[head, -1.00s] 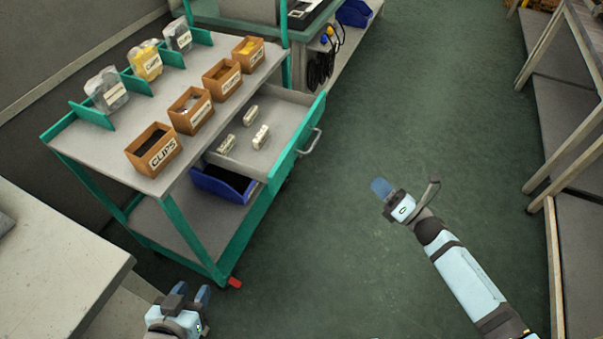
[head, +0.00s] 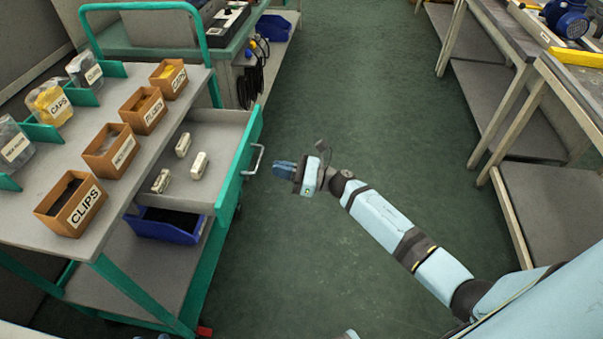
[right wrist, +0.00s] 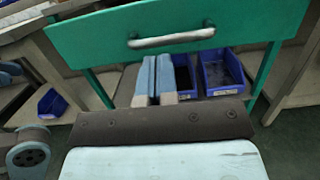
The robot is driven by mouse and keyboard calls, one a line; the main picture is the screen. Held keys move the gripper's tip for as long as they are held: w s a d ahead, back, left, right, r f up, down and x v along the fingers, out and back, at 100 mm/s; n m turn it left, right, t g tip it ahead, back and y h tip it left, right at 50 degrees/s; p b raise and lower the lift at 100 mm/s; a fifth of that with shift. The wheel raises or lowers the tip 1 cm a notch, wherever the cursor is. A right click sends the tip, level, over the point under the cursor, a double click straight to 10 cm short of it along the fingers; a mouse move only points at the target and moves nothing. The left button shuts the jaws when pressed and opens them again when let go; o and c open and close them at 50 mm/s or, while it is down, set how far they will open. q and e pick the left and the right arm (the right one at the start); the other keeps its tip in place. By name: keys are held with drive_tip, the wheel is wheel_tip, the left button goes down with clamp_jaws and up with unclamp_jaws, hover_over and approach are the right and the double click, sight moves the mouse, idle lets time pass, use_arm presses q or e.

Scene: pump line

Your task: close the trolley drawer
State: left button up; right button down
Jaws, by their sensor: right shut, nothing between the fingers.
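The trolley drawer (head: 215,130) is pulled out to the right of the green-framed trolley (head: 125,165), with several small pale labelled parts lying in it. Its green front bears a silver bar handle (head: 253,160), which also shows in the right wrist view (right wrist: 172,38). My right gripper (head: 276,169) is shut and empty, just to the right of the handle and apart from it. In the right wrist view its fingers (right wrist: 154,80) point at the drawer front, below the handle. A small piece at the bottom edge of the head view may be my left gripper, but too little shows to tell.
Cardboard boxes (head: 72,205) and jars (head: 50,103) stand on the trolley top. A blue bin (head: 165,226) sits on the shelf under the drawer. A workbench (head: 540,110) lines the right side. The green aisle floor (head: 340,90) between is clear.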

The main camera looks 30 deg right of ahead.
drive_tip(key=shift+x, duration=1.55)
drive_tip(key=shift+w+a, duration=0.1)
